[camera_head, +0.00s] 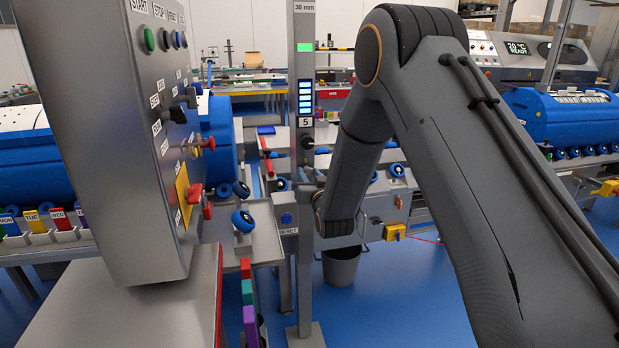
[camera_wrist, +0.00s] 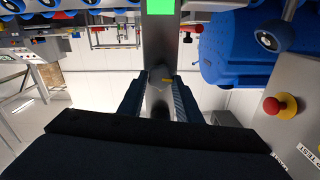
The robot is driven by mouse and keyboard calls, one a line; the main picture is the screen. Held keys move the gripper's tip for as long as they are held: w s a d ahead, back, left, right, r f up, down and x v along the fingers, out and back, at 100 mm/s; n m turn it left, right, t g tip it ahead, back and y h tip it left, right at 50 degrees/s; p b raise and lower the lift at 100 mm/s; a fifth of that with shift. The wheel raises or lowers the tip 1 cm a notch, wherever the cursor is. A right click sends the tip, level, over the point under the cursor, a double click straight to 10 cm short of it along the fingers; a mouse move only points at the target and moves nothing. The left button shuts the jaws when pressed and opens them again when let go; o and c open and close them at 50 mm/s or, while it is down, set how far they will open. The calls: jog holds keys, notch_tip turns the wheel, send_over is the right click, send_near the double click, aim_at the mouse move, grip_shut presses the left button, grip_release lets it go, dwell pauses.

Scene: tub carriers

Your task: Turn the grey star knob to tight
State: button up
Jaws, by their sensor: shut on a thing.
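The grey star knob (camera_wrist: 158,76) shows small between my fingertips in the wrist view, in front of the grey post. My gripper (camera_wrist: 160,80) is shut on the knob, with one dark finger on each side. The fine shape of the knob and its turn position are too small to tell. In the head view the grey post (camera_head: 305,165) stands in the middle, with a green screen and a lit blue scale. My wrist is close to its right side, and my fingertips and the knob cannot be made out there.
A slanted control panel (camera_head: 150,130) with buttons and levers stands close on the left. A red emergency stop (camera_wrist: 280,104) shows at the right of the wrist view. Blue rollers (camera_head: 243,221) sit beside the post. A grey bin (camera_head: 342,265) stands on the open blue floor.

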jog(key=m+b, duration=0.2)
jog(key=m, duration=0.2)
jog(key=shift+d+f+b, duration=0.1)
jog(key=shift+f+b, duration=0.05)
jog(key=shift+b, duration=0.15)
jog(key=m+b, duration=0.2)
jog(key=m, duration=0.2)
jog(key=shift+d, duration=0.1)
jog(key=m+b, duration=0.2)
jog(key=m, duration=0.2)
jog(key=shift+f, duration=0.15)
jog(key=shift+m+b, duration=1.15)
jog(key=shift+m, duration=0.95)
jog(key=o, duration=1)
jog(key=shift+d, duration=0.1)
jog(key=shift+o, duration=0.2)
